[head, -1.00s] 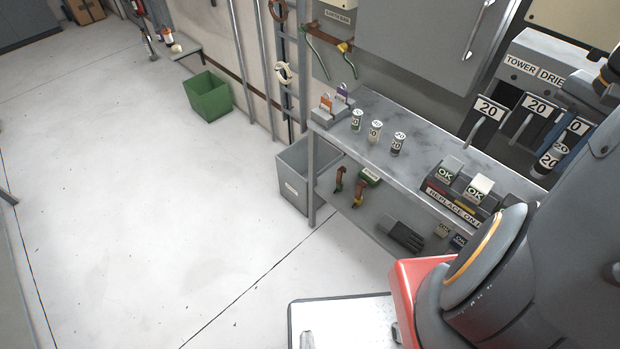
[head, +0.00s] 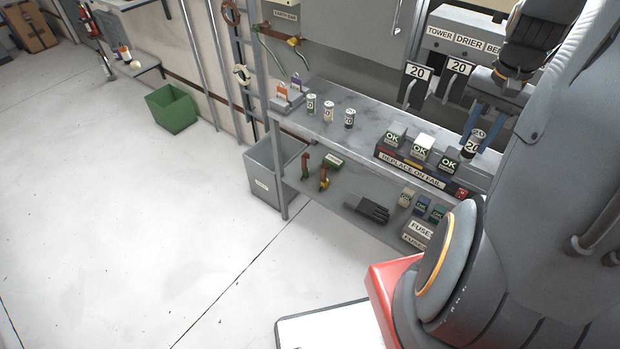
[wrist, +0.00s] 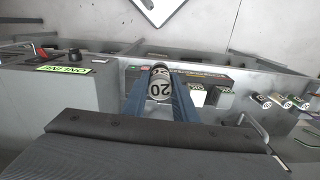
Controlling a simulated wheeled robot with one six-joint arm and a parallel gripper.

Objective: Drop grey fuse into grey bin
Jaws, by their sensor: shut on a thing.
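My gripper (head: 478,124) has blue fingers and is shut on a fuse (head: 473,145) with a white "20" label. In the wrist view the held fuse (wrist: 160,88) sits between the two fingers, its label facing the camera; its end cap looks grey to dark. In the head view it hangs above the right part of the bench. The grey bin (head: 259,184) stands on the floor at the bench's left end, well left of my gripper. Its inside is partly hidden by the bench leg.
A "REPLACE ON FAIL" rack (head: 412,172) sits below my gripper. A green bin (head: 171,109) stands farther back on the left. The floor to the left is clear.

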